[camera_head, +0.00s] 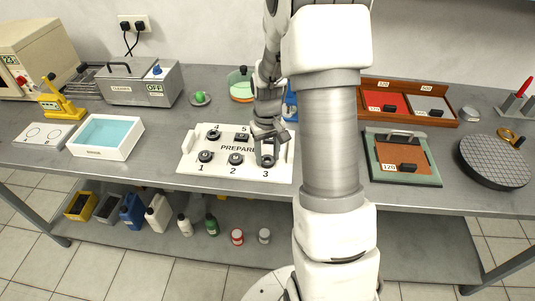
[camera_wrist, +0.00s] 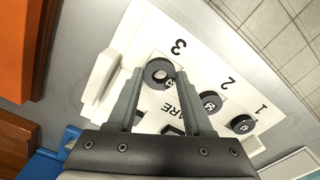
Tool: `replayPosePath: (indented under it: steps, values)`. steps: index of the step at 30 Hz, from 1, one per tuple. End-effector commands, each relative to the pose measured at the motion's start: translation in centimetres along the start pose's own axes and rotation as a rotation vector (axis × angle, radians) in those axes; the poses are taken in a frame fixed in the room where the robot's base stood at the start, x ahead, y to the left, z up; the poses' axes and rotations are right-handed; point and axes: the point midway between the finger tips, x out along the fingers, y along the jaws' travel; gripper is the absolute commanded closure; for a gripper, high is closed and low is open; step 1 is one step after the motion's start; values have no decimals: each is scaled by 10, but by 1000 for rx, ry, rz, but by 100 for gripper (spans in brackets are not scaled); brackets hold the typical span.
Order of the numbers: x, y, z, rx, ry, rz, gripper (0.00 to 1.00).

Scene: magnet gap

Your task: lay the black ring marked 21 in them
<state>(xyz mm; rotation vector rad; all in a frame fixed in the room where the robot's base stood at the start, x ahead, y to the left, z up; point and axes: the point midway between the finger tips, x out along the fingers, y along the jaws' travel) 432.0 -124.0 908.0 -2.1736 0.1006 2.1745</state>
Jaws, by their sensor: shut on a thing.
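A white board marked PREPARE (camera_head: 190,168) lies on the bench with numbered places. My gripper (camera_head: 267,152) is over place 3, fingers pointing down. In the wrist view my gripper (camera_wrist: 160,72) is shut on a black ring (camera_wrist: 152,67), one finger on each side of it. Other dark round pieces stand at place 1 (camera_head: 205,156), place 2 (camera_head: 235,159) and place 4 (camera_head: 213,134). A dark piece is at place 5 (camera_head: 242,138).
To the right are a red-and-grey tray (camera_head: 440,118), a green-framed board (camera_head: 377,172) and a round dark plate (camera_head: 492,165). A blue object is close behind my gripper.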

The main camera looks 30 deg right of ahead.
Motion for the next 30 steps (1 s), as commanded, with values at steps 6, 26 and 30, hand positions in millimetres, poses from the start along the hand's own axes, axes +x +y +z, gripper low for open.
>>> replayPosePath:
  steps: [6, 26, 30]
  values:
    - [2, 0, 0, 0, 0, 0, 98]
    - [4, 0, 0, 0, 0, 0, 14]
    - [4, 0, 0, 0, 0, 0, 34]
